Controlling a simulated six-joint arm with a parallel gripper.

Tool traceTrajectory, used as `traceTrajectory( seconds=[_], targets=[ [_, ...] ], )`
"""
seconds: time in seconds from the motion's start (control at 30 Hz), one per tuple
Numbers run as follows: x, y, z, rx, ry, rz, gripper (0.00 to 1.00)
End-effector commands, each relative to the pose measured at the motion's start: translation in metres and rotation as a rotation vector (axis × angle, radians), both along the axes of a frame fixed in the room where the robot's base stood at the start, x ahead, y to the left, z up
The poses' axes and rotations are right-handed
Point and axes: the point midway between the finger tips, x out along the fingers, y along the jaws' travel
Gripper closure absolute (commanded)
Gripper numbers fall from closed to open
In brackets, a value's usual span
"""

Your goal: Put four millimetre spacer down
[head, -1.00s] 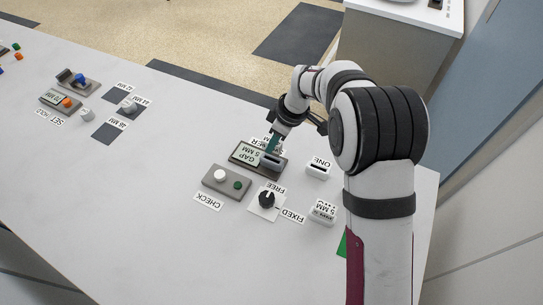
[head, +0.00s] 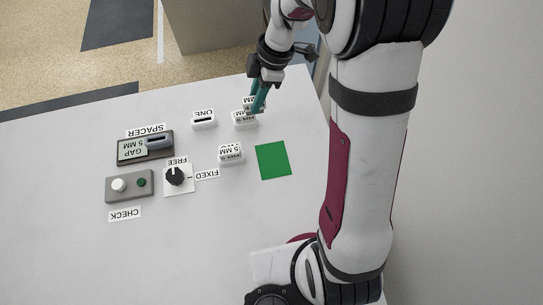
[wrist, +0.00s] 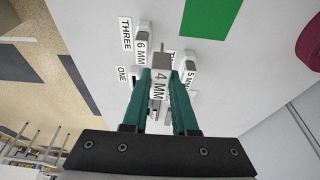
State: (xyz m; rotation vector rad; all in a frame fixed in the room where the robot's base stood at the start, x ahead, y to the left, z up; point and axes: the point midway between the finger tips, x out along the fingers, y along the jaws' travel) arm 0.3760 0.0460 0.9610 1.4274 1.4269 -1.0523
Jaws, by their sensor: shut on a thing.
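My gripper (head: 257,104) is shut on the four millimetre spacer, whose "4 MM" label (wrist: 160,86) shows between the teal fingers (wrist: 161,80) in the wrist view. In the head view the fingers point down over a white labelled block (head: 244,122) at the back right of the table, and they hide most of the spacer. I cannot tell whether the spacer touches that block. In the wrist view the "6 MM" piece (wrist: 141,45) is beside the "THREE" label, and the "5 MM" piece (wrist: 190,70) is to the right of the fingers.
A slotted white block labelled "ONE" (head: 204,121) and a "5 MM" block (head: 231,154) stand nearby. A green patch (head: 273,160) lies to the right. The gap station (head: 145,148), black knob (head: 176,176) and check panel (head: 129,187) are to the left. The front table is clear.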

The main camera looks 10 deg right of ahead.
Motion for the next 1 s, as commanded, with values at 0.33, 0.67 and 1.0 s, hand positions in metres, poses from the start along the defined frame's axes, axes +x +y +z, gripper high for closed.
traceTrajectory(
  seconds=[0.33, 0.67, 1.0],
  targets=[
    [-0.122, -0.124, 0.016, 0.0, 0.0, -0.006, 1.0],
    [-0.114, -0.075, -0.02, 0.002, 0.005, 0.012, 1.0],
    [-0.087, -0.026, -0.067, 0.001, 0.006, 0.001, 1.0]
  ],
)
